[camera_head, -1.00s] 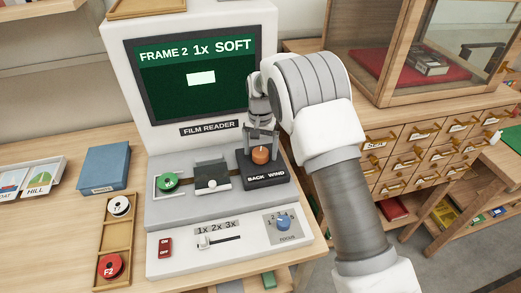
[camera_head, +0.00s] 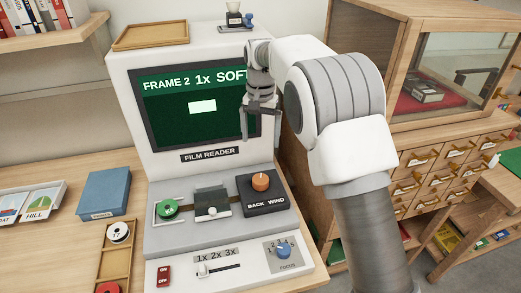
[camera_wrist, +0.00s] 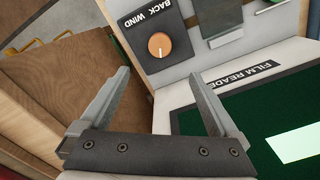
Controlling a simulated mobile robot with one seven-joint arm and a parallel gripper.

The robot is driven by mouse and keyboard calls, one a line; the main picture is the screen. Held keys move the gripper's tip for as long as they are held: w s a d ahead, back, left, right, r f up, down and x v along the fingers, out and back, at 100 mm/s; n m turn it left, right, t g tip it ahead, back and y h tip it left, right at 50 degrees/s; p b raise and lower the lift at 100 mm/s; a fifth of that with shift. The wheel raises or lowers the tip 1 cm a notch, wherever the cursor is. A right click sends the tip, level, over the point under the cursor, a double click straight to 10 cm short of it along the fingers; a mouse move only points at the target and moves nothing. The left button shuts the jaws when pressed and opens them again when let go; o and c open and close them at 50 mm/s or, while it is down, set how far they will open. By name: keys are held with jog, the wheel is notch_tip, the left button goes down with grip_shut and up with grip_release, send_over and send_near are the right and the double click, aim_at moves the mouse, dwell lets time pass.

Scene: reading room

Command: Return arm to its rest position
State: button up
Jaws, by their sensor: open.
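My gripper (camera_head: 261,124) is open and empty in the head view, raised in front of the right side of the film reader's screen (camera_head: 185,120). In the wrist view my gripper (camera_wrist: 160,100) shows its two fingers spread apart with nothing between them. The orange knob (camera_head: 261,182) on the black BACK/WIND block (camera_head: 264,203) stands below the gripper, apart from it. The knob also shows in the wrist view (camera_wrist: 159,45), beyond the fingertips. The screen reads FRAME 2, 1x, SOFT, its last letter partly hidden by my arm.
A wooden cabinet with small drawers (camera_head: 440,175) and a glass case (camera_head: 450,75) stand close on the right. A blue box (camera_head: 104,193) and a wooden spool tray (camera_head: 117,260) lie left of the reader. A tray (camera_head: 152,31) sits on top of the reader.

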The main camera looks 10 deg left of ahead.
jog(key=shift+r, duration=0.75)
jog(key=s+d+r+t+y, duration=0.1)
jog(key=s+d+r, duration=0.45)
jog(key=d, duration=0.25)
jog(key=s+d+r+t, duration=0.1)
jog(key=s+d+r, duration=0.4)
jog(key=d+r, duration=0.25)
jog(key=s+d+f+t, duration=0.1)
jog(key=s+d, duration=0.2)
jog(key=s, duration=0.4)
jog(key=s+d+f+t, duration=0.1)
jog(key=s+d, duration=0.3)
jog(key=s, duration=0.3)
jog(key=s+d+f+t+h, duration=0.1)
jog(key=s+d+f, duration=0.1)
jog(key=s+d, duration=0.2)
jog(key=s, duration=0.2)
jog(key=shift+s+d+n+t, duration=0.25)
jog(key=shift+s+n+t, duration=0.05)
jog(key=shift+s+n, duration=0.1)
